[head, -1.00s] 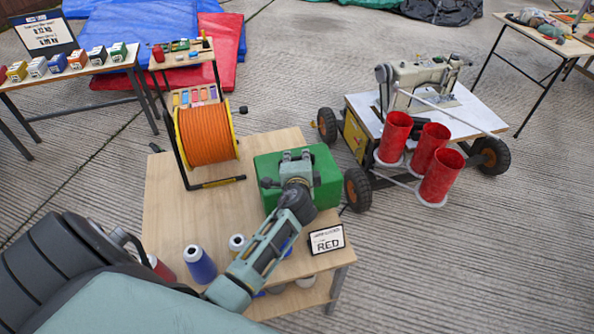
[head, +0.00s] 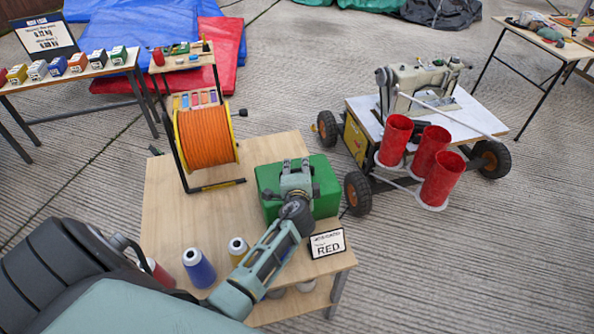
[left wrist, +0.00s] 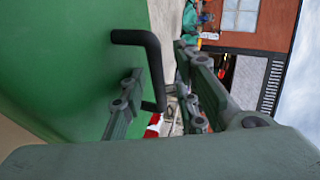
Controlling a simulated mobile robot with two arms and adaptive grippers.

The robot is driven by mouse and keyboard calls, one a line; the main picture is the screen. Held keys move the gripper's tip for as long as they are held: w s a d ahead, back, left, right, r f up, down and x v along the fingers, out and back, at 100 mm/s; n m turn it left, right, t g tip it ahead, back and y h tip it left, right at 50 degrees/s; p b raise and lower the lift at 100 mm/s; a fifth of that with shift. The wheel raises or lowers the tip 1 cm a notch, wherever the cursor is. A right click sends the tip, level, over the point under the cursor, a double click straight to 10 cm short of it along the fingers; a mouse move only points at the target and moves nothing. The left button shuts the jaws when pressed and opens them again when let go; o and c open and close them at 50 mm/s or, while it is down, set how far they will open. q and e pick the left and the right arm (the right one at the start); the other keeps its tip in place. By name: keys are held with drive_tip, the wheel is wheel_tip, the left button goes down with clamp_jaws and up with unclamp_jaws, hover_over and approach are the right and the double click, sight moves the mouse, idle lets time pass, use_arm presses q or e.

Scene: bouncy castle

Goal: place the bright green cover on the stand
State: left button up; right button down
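The bright green cover (head: 327,178) is a green box near the right end of the wooden table (head: 165,205). Whether its underside rests fully on the table is hidden. My left gripper (head: 296,172) is in front of and over it. In the left wrist view the cover (left wrist: 55,70) fills the left side, with a black handle (left wrist: 152,65) sticking out. The handle lies between the fingers of my left gripper (left wrist: 160,85), with gaps showing, so the gripper looks open around it. My right gripper is not in view. I cannot tell which thing is the stand.
An orange reel (head: 207,137) stands behind left. A wheeled sewing-machine cart (head: 360,107) with red cylinders (head: 442,178) is at right. Concrete floor (head: 470,270) is clear.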

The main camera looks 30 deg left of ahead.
use_arm(q)
drive_tip(key=v, duration=1.2)
drive_tip(key=shift+s, duration=0.1)
